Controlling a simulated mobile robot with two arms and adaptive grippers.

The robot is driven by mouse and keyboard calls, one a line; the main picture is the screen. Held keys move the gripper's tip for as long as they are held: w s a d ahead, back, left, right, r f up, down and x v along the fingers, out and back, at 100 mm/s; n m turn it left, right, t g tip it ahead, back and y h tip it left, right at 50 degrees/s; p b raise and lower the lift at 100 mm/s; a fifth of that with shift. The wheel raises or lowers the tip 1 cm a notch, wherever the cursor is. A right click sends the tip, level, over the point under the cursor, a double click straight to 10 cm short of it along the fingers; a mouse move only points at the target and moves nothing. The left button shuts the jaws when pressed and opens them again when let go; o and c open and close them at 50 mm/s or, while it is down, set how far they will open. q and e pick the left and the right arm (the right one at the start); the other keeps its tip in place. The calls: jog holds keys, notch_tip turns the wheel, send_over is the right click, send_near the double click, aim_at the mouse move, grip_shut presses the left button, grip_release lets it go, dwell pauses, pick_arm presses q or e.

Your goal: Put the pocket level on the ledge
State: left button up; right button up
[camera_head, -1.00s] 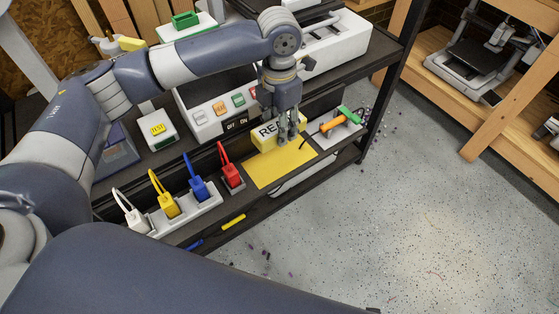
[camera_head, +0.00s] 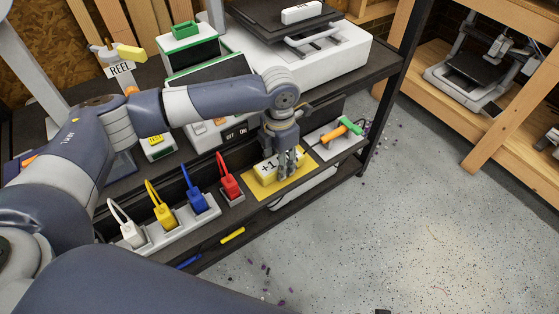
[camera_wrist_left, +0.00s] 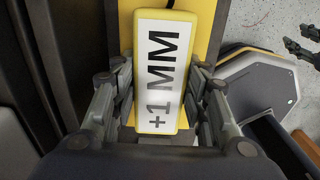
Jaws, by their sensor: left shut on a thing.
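A yellow block with a white face, which I take for the pocket level (camera_head: 268,171), reads "+1 MM" in the left wrist view (camera_wrist_left: 162,70). My left gripper (camera_head: 287,170) is shut on it, with fingers on both sides of its near end (camera_wrist_left: 160,125). It is over a yellow panel (camera_head: 292,189) on the narrow front ledge (camera_head: 205,228). I cannot tell whether it touches the panel. Dark finger-like parts, possibly my right gripper (camera_wrist_left: 304,47), show at the right edge of the left wrist view; their opening is unclear.
Red (camera_head: 229,183), blue (camera_head: 200,196), yellow (camera_head: 164,212) and white (camera_head: 130,232) plugs stand left of the panel. An orange-and-green tool (camera_head: 342,130) lies to its right. A white machine (camera_head: 312,60) stands behind. Open floor (camera_head: 420,220) is at right.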

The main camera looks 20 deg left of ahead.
pick_arm(q)
jog(key=o, duration=1.2)
jog(key=shift+f, duration=0.1)
pick_arm(e)
jog(key=shift+f, duration=0.1)
pick_arm(q)
notch_tip(320, 180, up, 7)
jog(key=shift+f+p, duration=0.2)
jog(key=shift+p, duration=0.4)
jog(key=shift+r, duration=0.6)
pick_arm(e)
jog(key=shift+s+d+f, duration=0.1)
jog(key=shift+s+f, duration=0.55)
jog(key=shift+f, duration=0.3)
jog(key=shift+s+d+f, duration=0.1)
jog(key=shift+s+f, duration=0.5)
jog(key=shift+f, duration=0.35)
